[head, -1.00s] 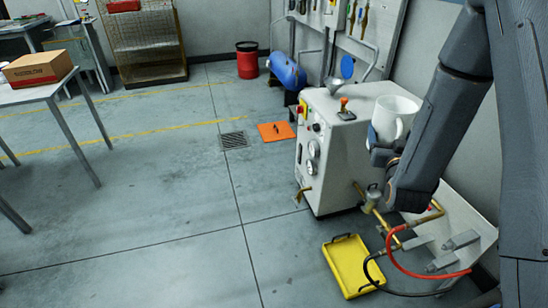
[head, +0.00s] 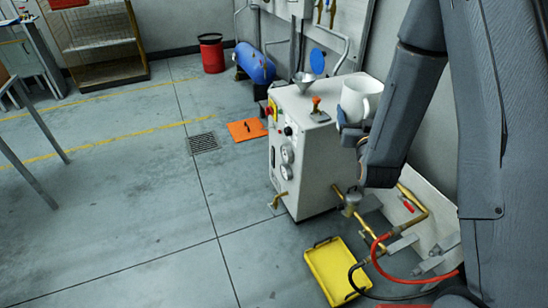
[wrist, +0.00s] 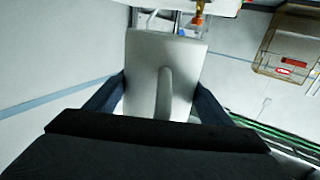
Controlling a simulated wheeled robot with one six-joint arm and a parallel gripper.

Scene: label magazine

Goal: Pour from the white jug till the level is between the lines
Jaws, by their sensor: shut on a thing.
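The white jug (head: 368,92) is held upright, with its handle on the right, at the right side of the white machine's top in the head view. My gripper (head: 350,130) is shut on it. In the wrist view the jug (wrist: 143,70) sits between my two fingers, its handle facing the camera. A grey metal funnel (head: 303,79) stands on the back of the white machine (head: 310,175), left of the jug, with a round blue lid (head: 317,60) raised behind it. What is in the jug is hidden. I cannot make out any level lines.
An orange lever (head: 316,103) stands on the machine top near the jug. Brass pipes (head: 410,222), a red hose (head: 395,276) and a yellow tray (head: 330,272) lie low in front. An orange plate (head: 246,131) is on the floor. The floor to the left is largely clear.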

